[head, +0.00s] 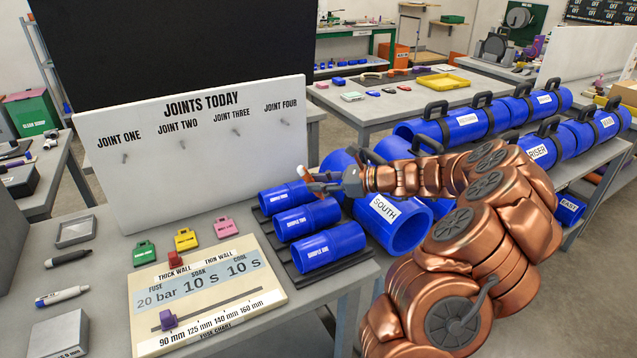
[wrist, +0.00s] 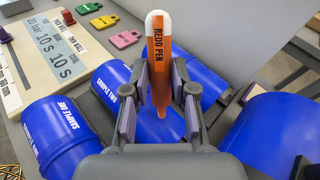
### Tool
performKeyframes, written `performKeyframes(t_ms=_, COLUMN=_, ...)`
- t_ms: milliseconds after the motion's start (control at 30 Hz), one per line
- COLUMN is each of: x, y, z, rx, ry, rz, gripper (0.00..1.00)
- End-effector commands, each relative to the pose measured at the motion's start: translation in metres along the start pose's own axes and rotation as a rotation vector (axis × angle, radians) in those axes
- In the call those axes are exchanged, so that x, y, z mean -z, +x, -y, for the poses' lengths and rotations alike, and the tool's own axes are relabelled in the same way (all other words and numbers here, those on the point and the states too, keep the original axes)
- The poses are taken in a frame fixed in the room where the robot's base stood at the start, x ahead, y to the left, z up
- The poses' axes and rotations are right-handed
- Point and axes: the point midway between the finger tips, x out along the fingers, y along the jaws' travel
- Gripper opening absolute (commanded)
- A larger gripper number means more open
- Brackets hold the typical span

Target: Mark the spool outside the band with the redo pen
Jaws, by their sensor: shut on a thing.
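My gripper (head: 318,184) is shut on the redo pen (wrist: 158,62), an orange pen with a white end, labelled REDO PEN. In the wrist view the pen stands between the fingers (wrist: 160,92), white end up in the picture and tapered orange end down. Three blue sample spools lie in a dark rack below and left of my gripper: sample one (head: 328,252), sample two (head: 308,218) and a third (head: 280,198). The third spool (wrist: 205,82) lies behind the pen in the wrist view; I cannot tell whether they touch. I see no marks on the spools.
The cream fuse chart (head: 215,318) has a purple slider (head: 168,320). Green, yellow and pink tags (head: 224,228) lie behind it. A white board (head: 200,150) stands behind.

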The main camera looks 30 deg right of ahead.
Motion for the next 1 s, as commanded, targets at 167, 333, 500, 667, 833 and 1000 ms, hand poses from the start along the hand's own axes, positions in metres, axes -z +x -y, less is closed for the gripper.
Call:
performKeyframes(t_ms=167, x=0.0016, y=0.0005, z=-0.0002, rx=0.000, ry=0.000, rz=0.000, gripper=0.03)
performKeyframes(t_ms=333, x=0.0032, y=0.0009, z=-0.0005, rx=0.000, ry=0.000, rz=0.000, gripper=0.03)
performKeyframes(t_ms=500, x=0.0047, y=0.0013, z=-0.0007, rx=0.000, ry=0.000, rz=0.000, gripper=0.03)
performKeyframes(t_ms=667, x=0.0053, y=0.0014, z=-0.0007, rx=0.000, ry=0.000, rz=0.000, gripper=0.03)
performKeyframes(t_ms=833, x=0.0052, y=0.0015, z=-0.0008, rx=0.000, ry=0.000, rz=0.000, gripper=0.03)
performKeyframes(t_ms=1000, x=0.0051, y=0.0014, z=-0.0008, rx=0.000, ry=0.000, rz=0.000, gripper=0.03)
